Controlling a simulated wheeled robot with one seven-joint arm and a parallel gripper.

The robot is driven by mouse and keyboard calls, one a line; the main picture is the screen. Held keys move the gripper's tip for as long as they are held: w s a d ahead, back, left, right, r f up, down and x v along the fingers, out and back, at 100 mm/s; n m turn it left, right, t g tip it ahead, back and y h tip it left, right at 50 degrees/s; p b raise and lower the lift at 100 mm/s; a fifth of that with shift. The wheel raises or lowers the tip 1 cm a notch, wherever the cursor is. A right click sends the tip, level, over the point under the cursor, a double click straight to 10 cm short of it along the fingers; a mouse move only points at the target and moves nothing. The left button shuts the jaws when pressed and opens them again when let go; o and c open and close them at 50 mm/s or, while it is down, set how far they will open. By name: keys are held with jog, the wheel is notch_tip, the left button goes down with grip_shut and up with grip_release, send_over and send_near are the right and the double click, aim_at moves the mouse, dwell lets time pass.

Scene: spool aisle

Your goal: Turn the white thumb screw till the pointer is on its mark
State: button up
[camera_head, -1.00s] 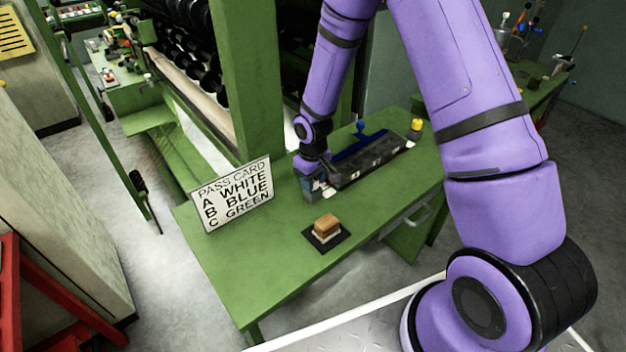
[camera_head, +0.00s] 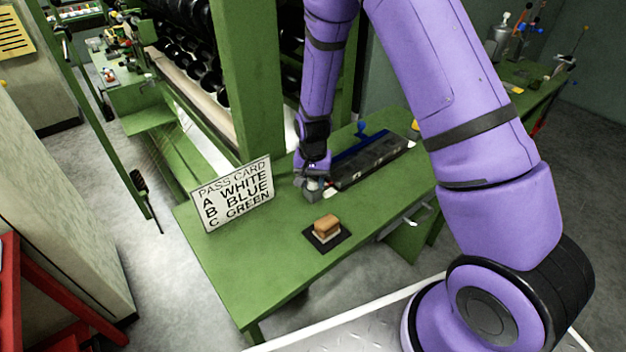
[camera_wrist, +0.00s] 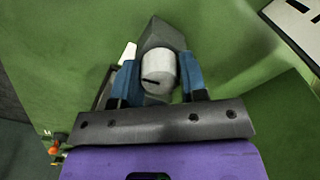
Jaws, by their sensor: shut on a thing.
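The white thumb screw (camera_wrist: 158,68) shows in the wrist view as a pale round cylinder with a short dark line on its face. It sits against a grey block (camera_wrist: 166,34). My gripper (camera_wrist: 160,78) has its two blue fingers on either side of the screw, shut on it. In the head view my gripper (camera_head: 313,184) is at the near left end of a long dark fixture (camera_head: 372,162) on the green bench.
A pass card (camera_head: 232,194) stands on the green bench (camera_head: 265,265), left of my gripper. A brown and white block (camera_head: 326,227) rests on a black pad in front. A blue-handled part (camera_head: 361,130) rises behind the fixture. The bench's front left is clear.

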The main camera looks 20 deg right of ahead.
aim_at(313, 179)
jog(key=shift+m, duration=0.9)
jog(key=o, duration=0.9)
notch_tip(313, 179, up, 11)
jog(key=shift+f, duration=0.1)
